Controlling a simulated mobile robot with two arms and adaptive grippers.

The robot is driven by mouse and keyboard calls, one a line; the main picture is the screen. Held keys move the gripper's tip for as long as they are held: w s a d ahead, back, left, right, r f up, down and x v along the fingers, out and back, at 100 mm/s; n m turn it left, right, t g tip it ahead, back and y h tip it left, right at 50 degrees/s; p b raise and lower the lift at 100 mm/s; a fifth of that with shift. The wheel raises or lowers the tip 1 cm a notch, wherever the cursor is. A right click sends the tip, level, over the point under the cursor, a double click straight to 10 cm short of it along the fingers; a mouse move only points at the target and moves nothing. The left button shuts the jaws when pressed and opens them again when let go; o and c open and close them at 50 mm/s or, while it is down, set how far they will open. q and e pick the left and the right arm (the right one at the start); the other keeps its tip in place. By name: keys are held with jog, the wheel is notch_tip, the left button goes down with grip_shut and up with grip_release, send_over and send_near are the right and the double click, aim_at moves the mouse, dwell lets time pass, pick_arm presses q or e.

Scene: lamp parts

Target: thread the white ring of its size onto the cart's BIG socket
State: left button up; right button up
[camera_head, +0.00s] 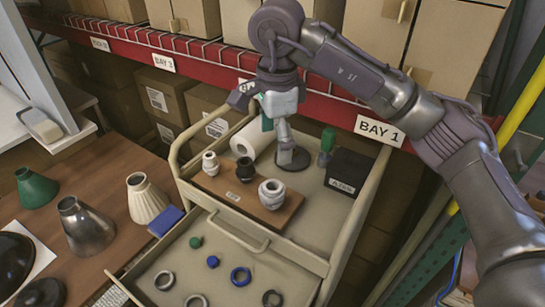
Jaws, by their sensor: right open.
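The cart (322,262) carries a brown wooden board (232,184) with three sockets on top. The largest socket (271,192) is whitish grey with a dark opening and stands at the board's right end. A black socket (245,169) stands in the middle and a smaller whitish one (210,163) at the left. Loose rings lie in the open drawer, including a greyish ring (164,288) and a blue ring (240,284); I cannot tell which counts as white. My right gripper (280,130) is open, pointing down behind the board, apart from the big socket. My left gripper is out of view.
A white roll (252,137), a green bottle (327,145) and a black box (350,173) stand at the cart's back. Lampshades, including a cream one (147,198), stand on the wooden table at left. The red shelf beam (320,107) runs behind the cart.

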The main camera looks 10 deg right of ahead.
send_near(274, 180)
jog(key=s, duration=0.2)
jog(key=f+p, duration=0.1)
jog(key=f, duration=0.2)
jog(key=f+p, duration=0.1)
jog(key=f, duration=0.2)
jog(key=shift+w+a+f, duration=0.15)
jog(key=shift+w+f, duration=0.05)
jog(key=shift+f, duration=0.2)
notch_tip(274, 180, down, 2)
jog(key=shift+w+f+p, duration=0.1)
jog(key=shift+p, duration=0.25)
jog(key=shift+f, duration=0.25)
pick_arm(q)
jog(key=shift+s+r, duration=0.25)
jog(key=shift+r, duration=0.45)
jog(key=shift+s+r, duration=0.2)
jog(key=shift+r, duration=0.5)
pick_arm(e)
jog(key=shift+f, duration=0.2)
jog(key=c, duration=1.4)
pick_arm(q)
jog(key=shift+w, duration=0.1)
pick_arm(e)
jog(key=shift+r, duration=0.1)
pick_arm(q)
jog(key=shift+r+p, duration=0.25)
jog(key=shift+p, duration=0.05)
pick_arm(e)
jog(key=shift+r, duration=0.75)
